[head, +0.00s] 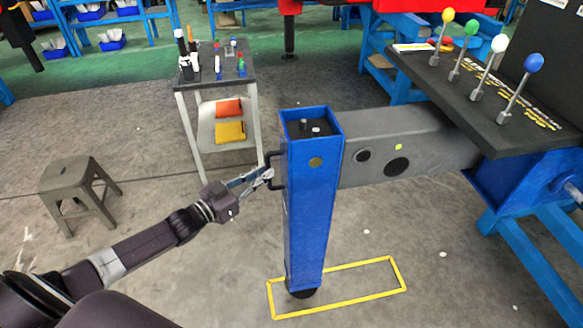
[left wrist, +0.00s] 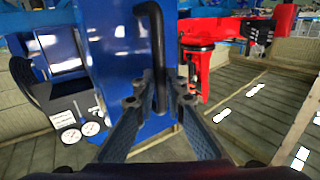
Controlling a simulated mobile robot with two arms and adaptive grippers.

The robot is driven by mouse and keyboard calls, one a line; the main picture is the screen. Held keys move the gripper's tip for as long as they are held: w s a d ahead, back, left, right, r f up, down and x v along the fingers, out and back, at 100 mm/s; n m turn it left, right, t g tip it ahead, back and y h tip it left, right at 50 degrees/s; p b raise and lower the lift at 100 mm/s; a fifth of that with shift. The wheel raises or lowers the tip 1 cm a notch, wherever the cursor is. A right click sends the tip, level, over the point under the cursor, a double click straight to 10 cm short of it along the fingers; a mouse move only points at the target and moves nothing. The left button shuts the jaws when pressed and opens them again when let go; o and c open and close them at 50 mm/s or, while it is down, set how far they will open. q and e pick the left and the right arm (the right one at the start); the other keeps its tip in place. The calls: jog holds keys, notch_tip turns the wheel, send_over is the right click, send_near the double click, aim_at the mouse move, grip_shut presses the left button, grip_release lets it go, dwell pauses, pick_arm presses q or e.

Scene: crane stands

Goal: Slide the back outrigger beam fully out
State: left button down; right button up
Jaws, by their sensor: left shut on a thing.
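The back outrigger beam (head: 425,140) is a grey box beam that sticks out to the left from a blue housing (head: 500,182). A blue upright leg (head: 312,215) stands at its outer end. A dark bar handle (head: 275,160) is on the leg's left face. It fills the upper middle of the left wrist view (left wrist: 155,45), against the blue leg (left wrist: 110,50). My left gripper (head: 267,176) is shut on the handle, with its fingertips at the bar's lower part (left wrist: 160,98). How much beam is inside the housing is hidden. My right gripper is not in view.
A yellow rectangle (head: 338,287) is marked on the floor around the leg's foot. A black lever console (head: 490,100) with coloured knobs is above the housing. A small tool cart (head: 215,115) and a grey stool (head: 78,190) stand left of the leg. Open floor lies between.

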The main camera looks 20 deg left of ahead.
pick_arm(q)
jog(key=shift+y, duration=0.3)
jog(key=a, duration=0.1)
jog(key=s+a, duration=0.1)
jog(key=a, duration=0.1)
jog(key=s+a, duration=0.1)
jog(key=a, duration=0.1)
jog(key=shift+a+r, duration=0.15)
jog(key=shift+r, duration=0.25)
jog(key=c, duration=2.4)
grip_release()
jog(key=shift+o, duration=0.5)
jog(key=shift+w+d, duration=0.15)
jog(key=shift+d, duration=0.05)
jog(key=v, duration=1.1)
jog(key=shift+f, duration=0.45)
jog(key=shift+a, duration=0.1)
